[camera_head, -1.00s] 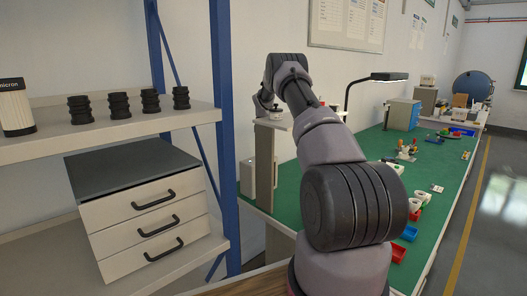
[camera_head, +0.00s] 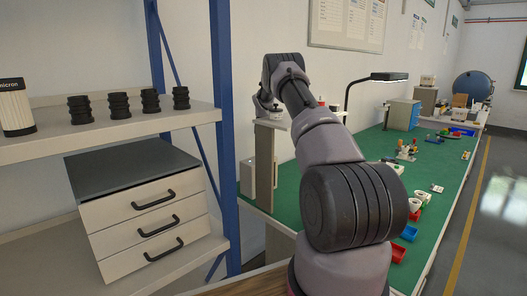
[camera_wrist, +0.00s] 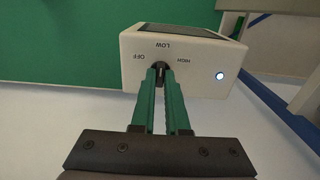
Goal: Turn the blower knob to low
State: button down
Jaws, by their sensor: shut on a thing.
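The blower control box (camera_wrist: 188,78) is a white box with a dark panel on top, in the wrist view. Its face carries OFF, LOW and HIGH labels, upside down in the picture, and a lit round light at the right. The black blower knob (camera_wrist: 160,69) sits below the LOW label. Its grip looks upright in the picture, in line with LOW, but the fingers partly cover it. My gripper (camera_wrist: 160,74) has green fingers shut on the knob from both sides. In the head view my arm hides the knob and fingertips.
A blue-posted shelf (camera_head: 226,150) stands close to the left of my arm, with a drawer unit (camera_head: 150,215) on it. The green bench (camera_head: 425,165) runs away to the right with a lamp (camera_head: 388,77) and small parts. The floor to the right is clear.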

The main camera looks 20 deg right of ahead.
jog(key=c, duration=0.9)
grip_release()
jog(key=n, duration=0.6)
jog(key=shift+n, duration=0.3)
jog(key=n, duration=0.5)
notch_tip(320, 180, up, 12)
jog(key=shift+s+a+r+m+t, duration=0.35)
jog(key=shift+s+a+r+m, duration=0.5)
jog(key=shift+s+a+r, duration=1.25)
jog(key=shift+s+a+r+m+t, duration=0.3)
jog(key=shift+s+a+r+m, duration=0.65)
jog(key=shift+r, duration=2.15)
jog(key=shift+s+a+r+m+t, duration=0.35)
jog(key=shift+s+a+r+m, duration=0.35)
jog(key=shift+s+a+r, duration=1.4)
